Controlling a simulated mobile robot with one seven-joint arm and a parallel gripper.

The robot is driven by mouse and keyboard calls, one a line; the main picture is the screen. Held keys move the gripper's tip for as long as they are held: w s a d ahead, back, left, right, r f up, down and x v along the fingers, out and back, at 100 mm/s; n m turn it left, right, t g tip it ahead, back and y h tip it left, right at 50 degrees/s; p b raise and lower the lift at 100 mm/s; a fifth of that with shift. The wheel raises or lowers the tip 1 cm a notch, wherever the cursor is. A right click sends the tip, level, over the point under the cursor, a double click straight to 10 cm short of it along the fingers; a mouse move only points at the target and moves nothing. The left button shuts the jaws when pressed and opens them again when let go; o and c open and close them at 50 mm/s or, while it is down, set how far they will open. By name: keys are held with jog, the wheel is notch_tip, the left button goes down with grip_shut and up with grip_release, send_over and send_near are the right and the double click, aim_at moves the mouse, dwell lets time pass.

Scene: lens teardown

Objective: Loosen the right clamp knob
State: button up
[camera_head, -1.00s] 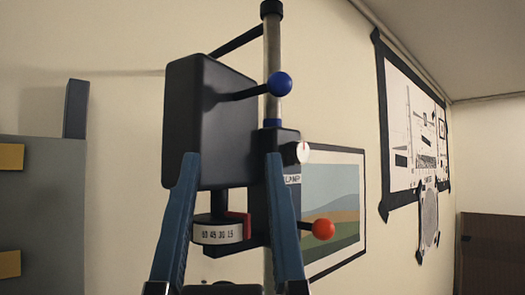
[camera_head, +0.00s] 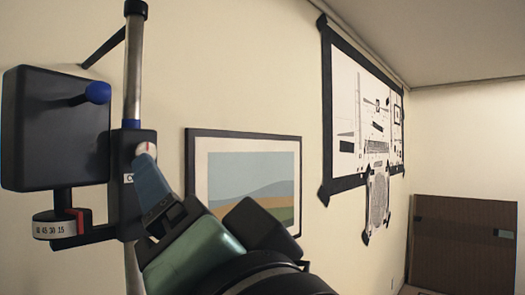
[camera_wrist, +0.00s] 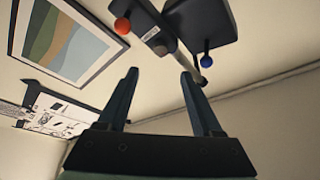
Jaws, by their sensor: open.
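The clamp knob (camera_head: 146,150) is round and white with a red mark, on the right side of the black clamp body (camera_head: 122,200) on the upright metal column (camera_head: 133,75). My gripper (camera_head: 148,164) overlaps the knob's lower edge in the head view; contact cannot be told there. In the wrist view, my gripper (camera_wrist: 160,73) is open with nothing between its fingers, and the clamp body (camera_wrist: 145,22) lies beyond the fingertips. The red ball lever (camera_wrist: 122,26) shows left of it; in the head view it is hidden behind my gripper.
A black head box (camera_head: 55,130) with a blue ball lever (camera_head: 97,93) is left of the column. A numbered dial (camera_head: 58,226) hangs below it. A framed landscape (camera_head: 250,180) and a black-edged poster (camera_head: 362,110) are on the wall. A brown panel (camera_head: 465,240) stands at right.

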aim_at(138, 148)
jog(key=p+x, duration=0.4)
jog(key=x, duration=0.7)
jog(key=shift+s+a+p, duration=0.1)
jog(key=shift+p, duration=0.3)
jog(key=shift+w+a, duration=0.25)
jog(key=shift+w, duration=0.15)
grip_shut()
